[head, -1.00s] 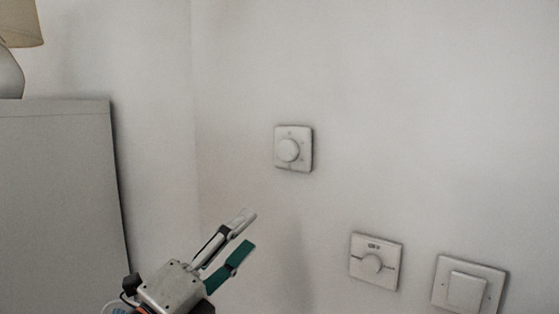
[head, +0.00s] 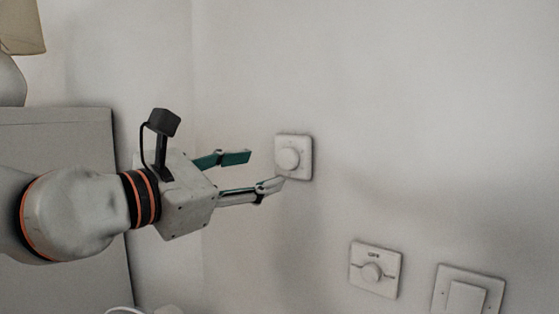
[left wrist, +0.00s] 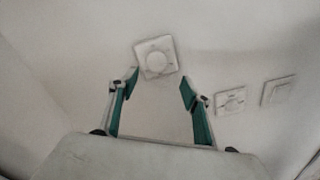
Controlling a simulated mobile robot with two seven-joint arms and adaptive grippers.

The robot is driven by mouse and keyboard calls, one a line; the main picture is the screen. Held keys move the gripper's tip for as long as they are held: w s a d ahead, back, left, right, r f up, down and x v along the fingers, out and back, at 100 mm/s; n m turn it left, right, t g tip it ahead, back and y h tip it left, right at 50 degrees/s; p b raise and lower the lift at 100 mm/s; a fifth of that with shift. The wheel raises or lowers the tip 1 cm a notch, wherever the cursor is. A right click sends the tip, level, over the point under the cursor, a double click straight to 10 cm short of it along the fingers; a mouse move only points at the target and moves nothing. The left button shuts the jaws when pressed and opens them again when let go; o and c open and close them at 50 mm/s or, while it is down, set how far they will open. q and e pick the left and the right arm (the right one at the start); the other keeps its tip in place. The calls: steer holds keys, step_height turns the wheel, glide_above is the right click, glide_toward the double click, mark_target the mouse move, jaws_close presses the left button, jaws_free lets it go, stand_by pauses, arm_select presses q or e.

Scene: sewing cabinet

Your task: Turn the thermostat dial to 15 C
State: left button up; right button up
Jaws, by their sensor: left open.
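A square white plate with a round dial (head: 288,158) is on the wall near the middle of the head view. I take it as the thermostat; its markings are too small to read. It also shows in the left wrist view (left wrist: 156,60), just beyond the fingertips. Whether a fingertip touches the plate I cannot tell. My right gripper is out of view.
A flat rocker switch (head: 467,296) is at the lower right of the wall. A grey cabinet (head: 60,130) stands at the left with a lamp (head: 20,30) on it. The wall above and right of the upper dial is bare.

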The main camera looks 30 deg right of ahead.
mark_target(285, 160)
arm_select(q)
steer(key=x, duration=0.2)
steer(key=p+x, duration=0.1)
steer(key=x, duration=0.4)
steer(key=shift+w+d+r+p, duration=0.2)
steer(key=shift+w+r+p, duration=0.1)
steer(key=c, duration=1.1)
